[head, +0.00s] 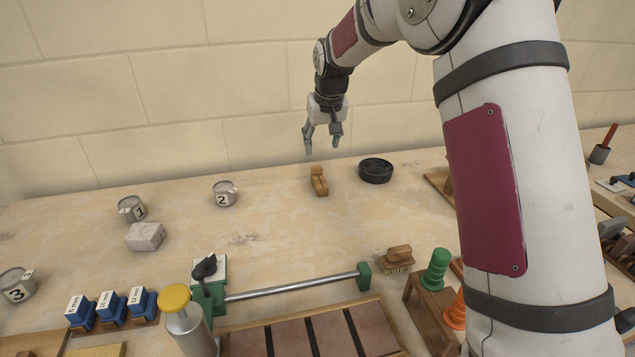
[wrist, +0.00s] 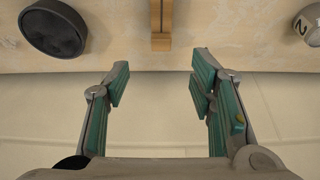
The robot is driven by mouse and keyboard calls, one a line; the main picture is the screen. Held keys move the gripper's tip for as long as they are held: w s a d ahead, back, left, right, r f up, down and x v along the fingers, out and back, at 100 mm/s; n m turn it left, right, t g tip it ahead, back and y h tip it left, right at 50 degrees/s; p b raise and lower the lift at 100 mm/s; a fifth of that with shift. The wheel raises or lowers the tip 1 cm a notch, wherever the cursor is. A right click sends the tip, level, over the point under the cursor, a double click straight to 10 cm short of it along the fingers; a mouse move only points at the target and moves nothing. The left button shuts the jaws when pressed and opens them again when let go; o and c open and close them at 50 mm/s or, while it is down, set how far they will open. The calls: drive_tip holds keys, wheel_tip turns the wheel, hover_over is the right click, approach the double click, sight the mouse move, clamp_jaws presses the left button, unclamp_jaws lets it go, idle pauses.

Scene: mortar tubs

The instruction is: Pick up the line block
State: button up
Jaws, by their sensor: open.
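The line block is most likely the small brown wooden piece (head: 319,181) with a notched, stepped shape, lying near the back edge of the table. In the wrist view the wooden piece (wrist: 161,22) shows at the top centre, partly cut off by the frame. My gripper (head: 322,150) is open and empty, above and behind the wooden piece, close to the wall. In the wrist view my gripper's fingers (wrist: 157,85) are spread, with green pads, and the piece lies beyond their tips, roughly in line with the gap between them.
A black round dish (head: 375,171) stands just right of the wooden piece. Tub 2 (head: 225,194), tub 1 (head: 132,208) and a pale stone (head: 146,236) are left. A brush (head: 397,259) and a metal rod (head: 292,288) lie nearer. The table between is clear.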

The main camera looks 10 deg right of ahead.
sight(318, 169)
drive_tip(key=x, duration=1.2)
drive_tip(key=shift+f, duration=0.45)
drive_tip(key=shift+s, duration=0.1)
drive_tip(key=shift+c, duration=0.6)
clamp_jaws()
